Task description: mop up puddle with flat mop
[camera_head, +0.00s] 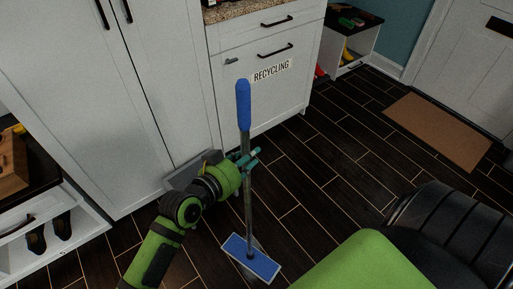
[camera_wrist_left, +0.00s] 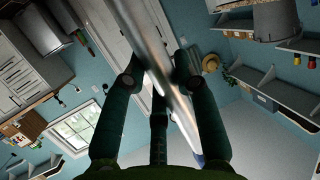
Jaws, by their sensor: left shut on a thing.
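The flat mop has a blue grip at the top, a metal pole (camera_head: 248,205) and a flat blue head (camera_head: 249,259) on the dark plank floor. It stands nearly upright. My left gripper (camera_head: 249,160) is shut on the pole below the blue grip. In the left wrist view the shiny pole (camera_wrist_left: 158,60) passes between the fingers of my left gripper (camera_wrist_left: 160,75). A pale greyish patch, possibly the puddle (camera_head: 258,243), shows at the mop head's edge; most of it is hidden or too faint to tell. My right gripper is not in view.
White cabinets (camera_head: 100,90) and a drawer unit labelled RECYCLING (camera_head: 262,100) stand behind the mop. An open shoe shelf (camera_head: 70,262) is at the left. A brown doormat (camera_head: 437,131) lies before the door at the right. The floor (camera_head: 335,170) between mop and mat is clear.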

